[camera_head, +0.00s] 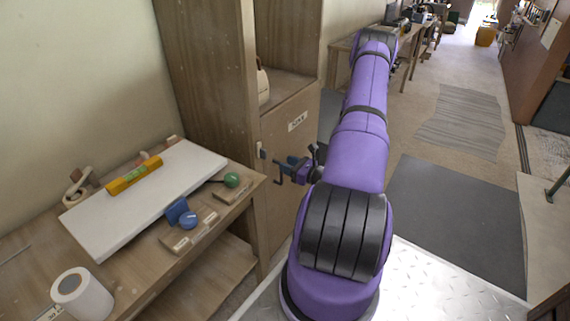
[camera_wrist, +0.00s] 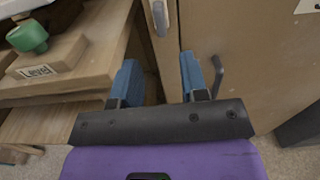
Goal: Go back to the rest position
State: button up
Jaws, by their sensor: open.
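My gripper (camera_head: 287,168) is in front of the wooden cabinet (camera_head: 282,130), beside the right end of the workbench. In the wrist view my gripper (camera_wrist: 161,78) shows two blue fingers spread apart with nothing between them. A dark bent handle (camera_wrist: 217,76) shows on the cabinet's front just right of the right finger. A pale metal fitting (camera_wrist: 159,17) is at the cabinet's edge, ahead of the fingers. Whether a finger touches the cabinet or the handle cannot be told.
A dark mat (camera_head: 455,220) lies on open floor at right.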

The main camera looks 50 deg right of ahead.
dwell(0.5)
jog(key=w+a+r+n+g+y, duration=0.2)
jog(key=a+r+n+g+y, duration=0.4)
jog(key=a+r+n, duration=0.6)
jog(key=w+a+r+n+g+y, duration=0.3)
jog(key=a+r+n+g+y, duration=0.3)
jog(key=a+r, duration=0.65)
jog(key=s+a+r+n+g+h, duration=0.55)
jog(key=s+a+r+n, duration=0.3)
jog(key=r, duration=0.25)
jog(key=s+a+r+n+t+h, duration=0.1)
jog(key=s+r+n+t+h, duration=0.4)
jog(key=s, duration=0.7)
jog(key=shift+s+a+r+n+h, duration=0.15)
jog(key=shift+a+r+n+h, duration=0.2)
jog(key=shift+r+n+h, duration=1.3)
jog(key=shift+r+y, duration=0.3)
jog(key=shift+r, duration=0.05)
